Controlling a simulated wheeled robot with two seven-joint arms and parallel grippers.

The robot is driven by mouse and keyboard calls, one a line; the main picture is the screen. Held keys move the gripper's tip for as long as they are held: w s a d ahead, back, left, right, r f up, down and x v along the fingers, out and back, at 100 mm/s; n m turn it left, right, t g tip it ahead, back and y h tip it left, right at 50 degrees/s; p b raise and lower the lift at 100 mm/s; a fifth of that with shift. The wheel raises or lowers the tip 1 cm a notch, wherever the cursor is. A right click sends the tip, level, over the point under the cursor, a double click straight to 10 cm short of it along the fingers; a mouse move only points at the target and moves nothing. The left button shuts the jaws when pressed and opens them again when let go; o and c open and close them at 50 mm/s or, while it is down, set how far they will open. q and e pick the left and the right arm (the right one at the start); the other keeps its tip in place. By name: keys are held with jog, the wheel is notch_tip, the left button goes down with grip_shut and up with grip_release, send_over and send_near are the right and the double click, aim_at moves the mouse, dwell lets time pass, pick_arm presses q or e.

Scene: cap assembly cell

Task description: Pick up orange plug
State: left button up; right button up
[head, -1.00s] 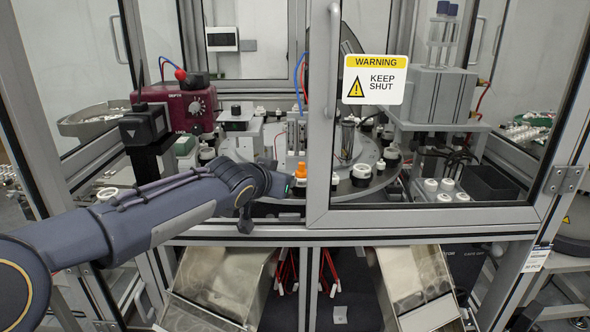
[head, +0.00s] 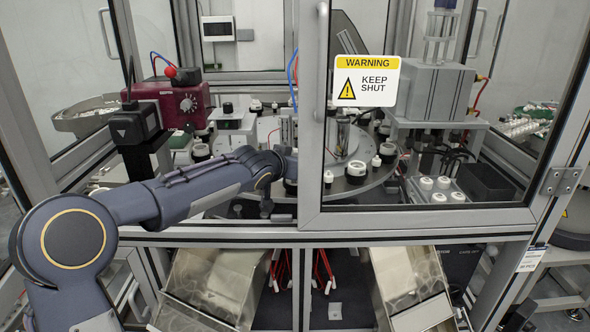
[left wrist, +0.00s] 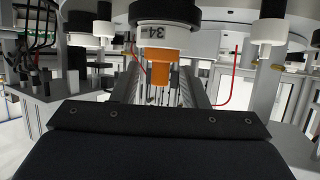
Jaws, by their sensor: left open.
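The orange plug (left wrist: 160,70) is in the upper middle of the left wrist view, against a white ring-shaped part (left wrist: 167,36) with dark markings and a black part. In the head view the plug is hidden behind my left arm. My left gripper (head: 285,163) reaches through the open left side of the cell at the rotary table's front edge. It is open; its fingertips are not clear in the head view. In the left wrist view, a dark bar with screws fills the lower part, and the plug shows beyond it. I cannot tell whether the plug is between the fingers. My right gripper is not in view.
The round table (head: 340,187) carries several black-and-white parts. A glazed door with a warning sign (head: 366,81) stands right of my left gripper, its frame post (head: 312,120) close by. A maroon unit (head: 180,103) is at the left. A metal sill runs below my arm.

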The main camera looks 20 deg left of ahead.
pick_arm(q)
jog(key=shift+w+f, duration=0.2)
jog(key=shift+w, duration=0.25)
jog(key=c, duration=0.8)
jog(key=shift+c, duration=0.2)
jog(key=shift+r, duration=0.15)
